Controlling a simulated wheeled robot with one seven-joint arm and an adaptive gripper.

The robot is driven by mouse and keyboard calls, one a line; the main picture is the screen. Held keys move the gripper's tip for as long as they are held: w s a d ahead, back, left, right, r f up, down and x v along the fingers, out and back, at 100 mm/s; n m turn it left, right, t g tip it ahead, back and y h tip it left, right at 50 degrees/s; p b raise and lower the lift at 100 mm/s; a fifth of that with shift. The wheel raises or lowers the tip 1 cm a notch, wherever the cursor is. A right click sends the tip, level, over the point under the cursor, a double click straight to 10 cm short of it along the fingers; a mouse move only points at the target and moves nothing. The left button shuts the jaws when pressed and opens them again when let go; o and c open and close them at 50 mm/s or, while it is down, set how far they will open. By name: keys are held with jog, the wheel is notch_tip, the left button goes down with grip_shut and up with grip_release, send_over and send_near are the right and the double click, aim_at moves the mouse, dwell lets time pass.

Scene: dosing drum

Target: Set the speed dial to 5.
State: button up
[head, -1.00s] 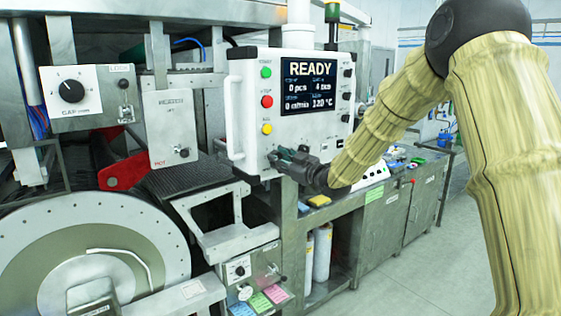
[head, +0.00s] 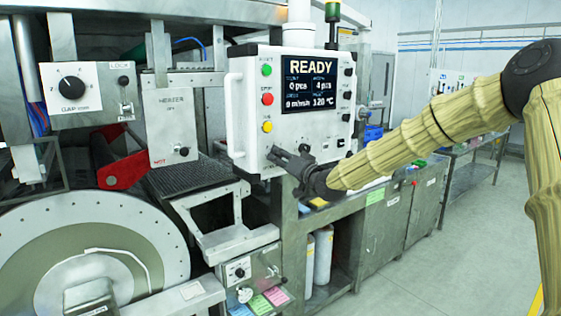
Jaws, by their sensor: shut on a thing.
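The white control panel (head: 242,100) stands in the middle of the head view. Its screen (head: 310,85) reads READY, with 0 pcs, 4 pcs, 0 m/min and 120 °C. My gripper (head: 276,158) is at the panel's lower left face, below the yellow button, with its dark fingers against the panel. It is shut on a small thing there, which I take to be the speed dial. The fingers cover the dial, so its pointer and scale cannot be read.
Green, red and yellow buttons (head: 267,98) sit just above my gripper. A white handle (head: 234,115) runs along the panel's left edge. A GAP dial (head: 72,88) is at far left, the large drum (head: 30,255) below it. The floor at right is clear.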

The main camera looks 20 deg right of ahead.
jog(key=m+h+b, duration=0.1)
jog(key=m+b, duration=0.1)
jog(key=m, duration=0.4)
jog(key=shift+f+b, duration=0.15)
jog(key=shift+b, duration=0.25)
jog(key=shift+m+b, duration=1.1)
jog(key=shift+m, duration=1)
jog(key=shift+r+h, duration=0.2)
jog(key=shift+h, duration=0.2)
jog(key=o, duration=1)
jog(key=shift+s, duration=0.2)
jog(key=v, duration=1.1)
jog(key=shift+s+d+f, duration=0.2)
jog(key=shift+s, duration=0.1)
